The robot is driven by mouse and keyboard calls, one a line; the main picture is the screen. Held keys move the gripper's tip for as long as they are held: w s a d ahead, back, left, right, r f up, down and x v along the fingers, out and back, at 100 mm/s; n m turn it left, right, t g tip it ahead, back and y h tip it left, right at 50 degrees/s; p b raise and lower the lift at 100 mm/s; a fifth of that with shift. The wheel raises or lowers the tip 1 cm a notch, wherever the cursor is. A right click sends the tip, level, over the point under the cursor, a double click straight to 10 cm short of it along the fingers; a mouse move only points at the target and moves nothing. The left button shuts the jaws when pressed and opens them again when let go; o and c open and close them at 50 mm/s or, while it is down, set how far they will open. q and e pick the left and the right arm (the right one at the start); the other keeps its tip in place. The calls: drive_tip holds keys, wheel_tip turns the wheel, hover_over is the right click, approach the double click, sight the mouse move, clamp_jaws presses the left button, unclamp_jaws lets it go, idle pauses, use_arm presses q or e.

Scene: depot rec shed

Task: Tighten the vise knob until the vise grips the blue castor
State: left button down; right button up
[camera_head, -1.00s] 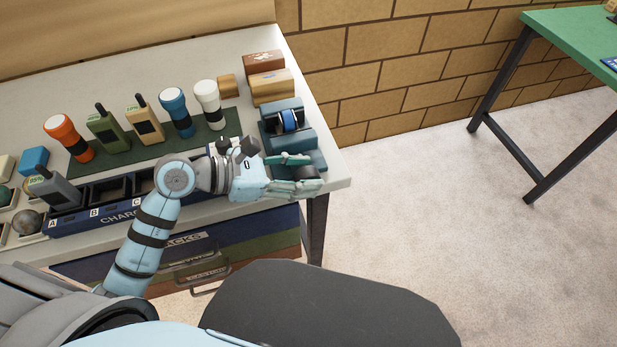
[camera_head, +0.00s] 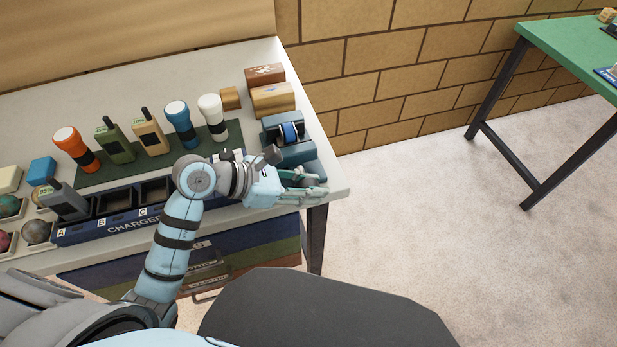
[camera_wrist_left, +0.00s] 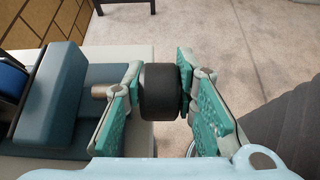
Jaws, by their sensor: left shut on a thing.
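The blue-grey vise (camera_head: 302,153) stands at the right end of the white bench. The blue castor (camera_head: 289,131) sits between its jaws; I cannot tell whether both jaws touch it. In the left wrist view, part of the castor (camera_wrist_left: 12,80) shows at the left edge beside the vise's front block (camera_wrist_left: 52,92). My left gripper (camera_head: 308,184) is at the vise's front end. It is shut on the black vise knob (camera_wrist_left: 160,92), with a teal finger on each side. In the head view the fingers mostly hide the knob. My right gripper is not in view.
Wooden boxes (camera_head: 272,99) stand behind the vise. Several torches and radios stand on a green mat (camera_head: 100,175) to the left. A charger rack (camera_head: 108,228) lies along the bench front. Open floor lies right of the bench, before a green table (camera_head: 570,45).

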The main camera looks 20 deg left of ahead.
use_arm(q)
drive_tip(key=shift+w, duration=0.1)
drive_tip(key=c, duration=1.3)
unclamp_jaws()
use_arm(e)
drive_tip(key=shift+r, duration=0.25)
use_arm(q)
drive_tip(key=shift+a, duration=0.1)
drive_tip(key=shift+s+a+r, duration=0.25)
drive_tip(key=shift+a, duration=0.05)
drive_tip(key=v, duration=1.1)
drive_tip(key=shift+r, duration=0.2)
drive_tip(key=shift+d, duration=0.1)
